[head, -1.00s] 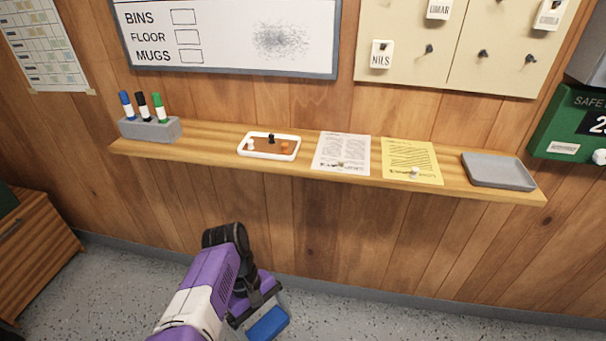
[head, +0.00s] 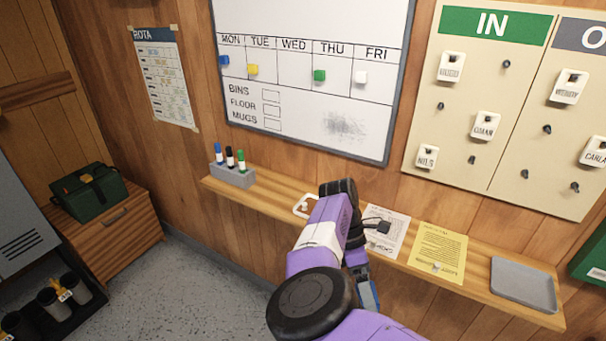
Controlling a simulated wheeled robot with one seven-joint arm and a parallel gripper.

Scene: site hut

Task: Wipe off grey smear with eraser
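The grey smear (head: 345,125) is a speckled patch at the lower right of the whiteboard (head: 300,133), below the THU and FRI columns. My gripper (head: 364,280) points down in front of the shelf, below and apart from the board. It is shut on the blue eraser (head: 369,297), of which only a narrow part shows. My own arm hides the fingertips and most of the eraser. The smear is in clear view.
The shelf (head: 275,203) under the board carries a marker holder (head: 233,175), a mostly hidden white tray (head: 300,206), printed sheet (head: 392,230), yellow sheet (head: 438,252) and grey tray (head: 524,284). Coloured magnets sit on the board.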

